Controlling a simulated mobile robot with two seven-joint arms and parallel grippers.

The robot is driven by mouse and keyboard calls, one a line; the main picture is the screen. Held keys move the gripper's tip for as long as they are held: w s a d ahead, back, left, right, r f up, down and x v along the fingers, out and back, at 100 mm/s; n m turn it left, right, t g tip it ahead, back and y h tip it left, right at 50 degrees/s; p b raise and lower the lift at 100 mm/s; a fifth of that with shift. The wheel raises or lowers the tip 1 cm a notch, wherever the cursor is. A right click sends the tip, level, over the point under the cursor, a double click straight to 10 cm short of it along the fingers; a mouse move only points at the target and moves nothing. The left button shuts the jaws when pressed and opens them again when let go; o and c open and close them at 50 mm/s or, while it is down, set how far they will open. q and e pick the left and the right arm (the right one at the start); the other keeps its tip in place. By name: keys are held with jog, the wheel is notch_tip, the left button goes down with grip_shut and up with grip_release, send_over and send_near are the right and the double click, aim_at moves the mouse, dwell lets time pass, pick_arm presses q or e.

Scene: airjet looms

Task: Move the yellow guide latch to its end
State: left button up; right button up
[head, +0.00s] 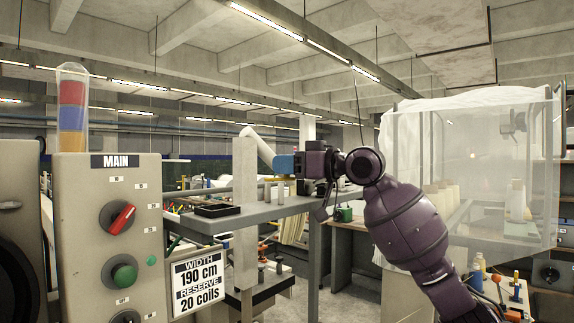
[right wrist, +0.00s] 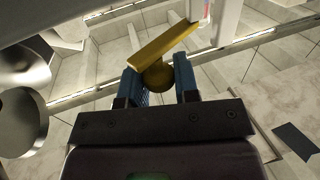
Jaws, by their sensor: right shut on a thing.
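The yellow guide latch shows in the right wrist view as a flat bar (right wrist: 165,42) with a round, darker yellow knob beneath it. The blue fingers of my right gripper (right wrist: 158,74) are on both sides of the knob and shut on it. In the head view my right gripper (head: 284,164) reaches left over the grey table, its blue fingertips pointing left. Only a thin yellow strip of the latch (head: 277,180) shows below the fingertips there. My left gripper is not in the head view.
A control cabinet marked MAIN (head: 140,200) stands at the near left, with a WIDTH and RESERVE sign (head: 198,282) beside it. The grey table (head: 260,212) carries a dark tray (head: 217,210). A clear-walled enclosure (head: 480,170) stands at right behind my arm.

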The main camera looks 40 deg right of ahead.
jog(key=o, duration=0.9)
jog(key=shift+c, duration=0.2)
notch_tip(320, 180, up, 20)
jog(key=shift+o, duration=0.3)
